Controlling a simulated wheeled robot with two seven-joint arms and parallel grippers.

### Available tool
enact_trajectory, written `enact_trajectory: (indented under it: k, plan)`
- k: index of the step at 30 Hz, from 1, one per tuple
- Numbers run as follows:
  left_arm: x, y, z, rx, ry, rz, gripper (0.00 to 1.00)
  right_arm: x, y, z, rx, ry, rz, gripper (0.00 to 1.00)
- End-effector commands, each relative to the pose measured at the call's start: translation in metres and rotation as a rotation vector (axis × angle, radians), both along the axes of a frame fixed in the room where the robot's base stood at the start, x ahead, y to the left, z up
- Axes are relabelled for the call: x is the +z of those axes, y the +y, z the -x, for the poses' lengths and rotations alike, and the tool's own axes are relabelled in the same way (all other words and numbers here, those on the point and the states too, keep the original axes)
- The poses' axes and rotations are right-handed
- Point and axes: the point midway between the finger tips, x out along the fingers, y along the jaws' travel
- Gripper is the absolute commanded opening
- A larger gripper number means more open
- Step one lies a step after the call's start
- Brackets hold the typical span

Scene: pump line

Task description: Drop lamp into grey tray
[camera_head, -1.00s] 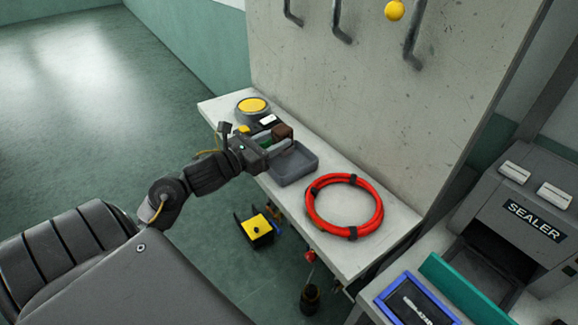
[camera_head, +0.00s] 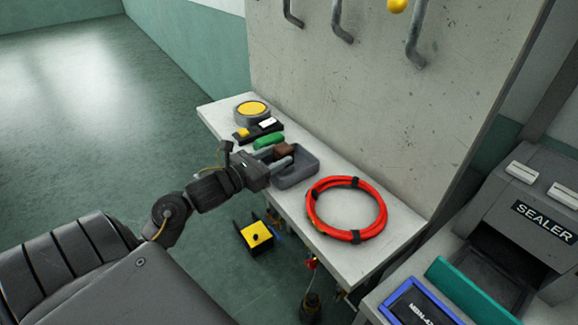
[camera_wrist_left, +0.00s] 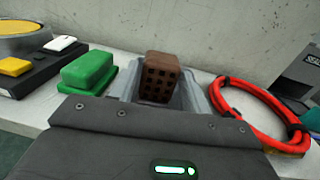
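A brown block with rows of holes (camera_head: 284,150) is at the tips of my left gripper (camera_head: 279,156). Its fingers appear to be shut on the block, low over or inside the grey tray (camera_head: 303,174). In the left wrist view the brown block (camera_wrist_left: 161,80) stands upright with grey walls around it (camera_wrist_left: 197,92); its lower end is hidden by my gripper housing. I cannot tell whether it touches the tray floor. Nothing else in view is clearly a lamp. My right gripper is not in view.
A green block (camera_head: 268,142), a black box with yellow and white buttons (camera_head: 258,130) and a yellow-topped round thing (camera_head: 252,110) are left of the tray. A red hose coil (camera_head: 346,232) lies to its right. The upright panel (camera_head: 350,110) stands behind the shelf.

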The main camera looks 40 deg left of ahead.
Motion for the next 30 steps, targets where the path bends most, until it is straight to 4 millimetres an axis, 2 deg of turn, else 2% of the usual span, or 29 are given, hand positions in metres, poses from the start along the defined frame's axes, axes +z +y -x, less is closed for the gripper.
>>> enact_trajectory:
  k: [1, 4, 14, 17, 24, 30]
  plan:
    - [0.0, 0.0, 0.0, 0.0, 0.0, 0.0, 0.54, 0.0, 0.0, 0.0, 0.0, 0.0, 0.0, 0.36]
    - [0.0, 0.0, 0.0, 0.0, 0.0, 0.0, 0.67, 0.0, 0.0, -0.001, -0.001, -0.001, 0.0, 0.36]
    - [-0.001, 0.001, 0.004, 0.0, 0.002, -0.001, 0.67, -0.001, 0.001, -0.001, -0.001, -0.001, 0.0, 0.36]
    - [-0.003, 0.003, 0.014, 0.002, 0.003, -0.003, 0.67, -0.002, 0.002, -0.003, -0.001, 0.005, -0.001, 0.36]
    - [-0.003, 0.011, 0.059, 0.0, 0.004, -0.003, 0.67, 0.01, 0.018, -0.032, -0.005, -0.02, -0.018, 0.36]
    - [-0.003, 0.018, 0.089, 0.0, 0.003, -0.001, 0.67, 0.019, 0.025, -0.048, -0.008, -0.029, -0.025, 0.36]
